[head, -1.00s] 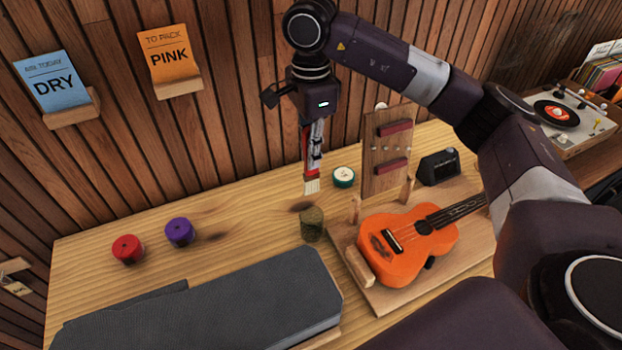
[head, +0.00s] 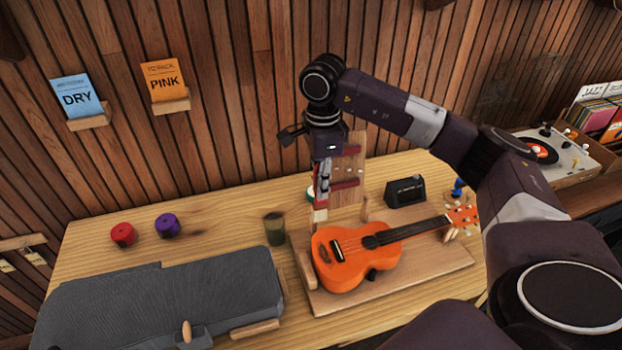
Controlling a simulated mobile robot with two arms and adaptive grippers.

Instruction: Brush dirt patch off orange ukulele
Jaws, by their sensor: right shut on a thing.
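The orange ukulele (head: 352,270) lies face up on a wooden board (head: 425,268), its neck pointing right. A faint dark mark (head: 323,252) shows at the left end of its body, beside the black bridge; its extent is hard to tell. My left gripper is out of view.
A green cup (head: 274,229) stands left of the board. A grey ukulele case (head: 165,295) fills the front left. Red (head: 122,234) and purple (head: 167,225) round pieces sit behind it. A small black device (head: 405,191) and an upright rack (head: 349,165) stand behind the ukulele.

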